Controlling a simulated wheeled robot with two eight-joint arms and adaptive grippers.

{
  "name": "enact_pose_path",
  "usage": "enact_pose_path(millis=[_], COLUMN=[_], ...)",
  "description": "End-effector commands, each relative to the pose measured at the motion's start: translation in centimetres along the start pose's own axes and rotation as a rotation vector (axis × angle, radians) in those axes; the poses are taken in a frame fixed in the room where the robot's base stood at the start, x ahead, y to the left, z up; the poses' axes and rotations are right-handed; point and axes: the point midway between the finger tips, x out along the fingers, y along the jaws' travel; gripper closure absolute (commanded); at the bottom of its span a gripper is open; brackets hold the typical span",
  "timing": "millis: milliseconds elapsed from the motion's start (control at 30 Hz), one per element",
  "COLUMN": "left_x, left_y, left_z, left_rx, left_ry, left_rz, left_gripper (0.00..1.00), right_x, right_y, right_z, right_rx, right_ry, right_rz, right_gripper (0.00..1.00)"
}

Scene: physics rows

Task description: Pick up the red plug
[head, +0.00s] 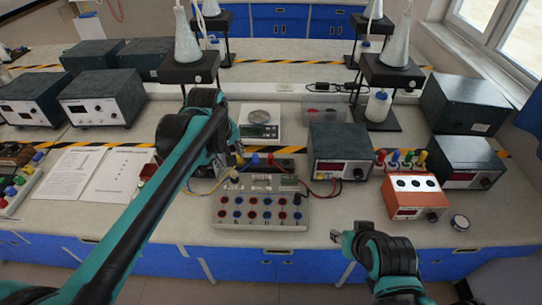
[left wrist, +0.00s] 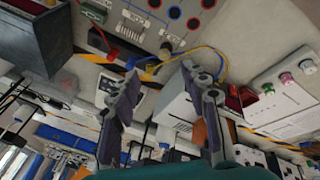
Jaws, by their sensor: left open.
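A red piece that looks like the plug (left wrist: 112,53) shows left of the fingers there. My right gripper (head: 337,237) is low near the bench's front edge; its jaw opening is unclear.
A white scale (head: 259,132) stands behind. An orange box (head: 414,195) is at right. Papers (head: 92,172) lie at left. The bench front between board and orange box is mostly clear.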

Motion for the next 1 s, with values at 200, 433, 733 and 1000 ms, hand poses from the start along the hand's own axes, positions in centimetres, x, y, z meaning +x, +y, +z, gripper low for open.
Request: enact_pose_path(millis=[200, 433, 733, 1000], left_x=[3.3, 9.5, 16.6, 19.4], left_y=[7.3, 13.1, 16.3, 16.2], left_z=[-4.2, -6.1, -5.4, -4.7], left_rx=[-0.273, -0.563, -0.834, -0.881], left_ry=[-0.075, -0.121, -0.129, -0.126], left_rz=[-0.081, -0.193, -0.319, -0.34], left_gripper=[0.55, 0.55, 0.55, 0.55], right_x=[-1.9, -3.6, -4.9, -4.6], right_y=[0.0, 0.0, 0.0, 0.0], right_z=[-1.4, -2.6, -3.5, -3.3], right_rx=[0.0, 0.0, 0.0, 0.0], right_ry=[0.0, 0.0, 0.0, 0.0], right_rz=[0.0, 0.0, 0.0, 0.0], right_gripper=[0.6, 0.6, 0.6, 0.6])
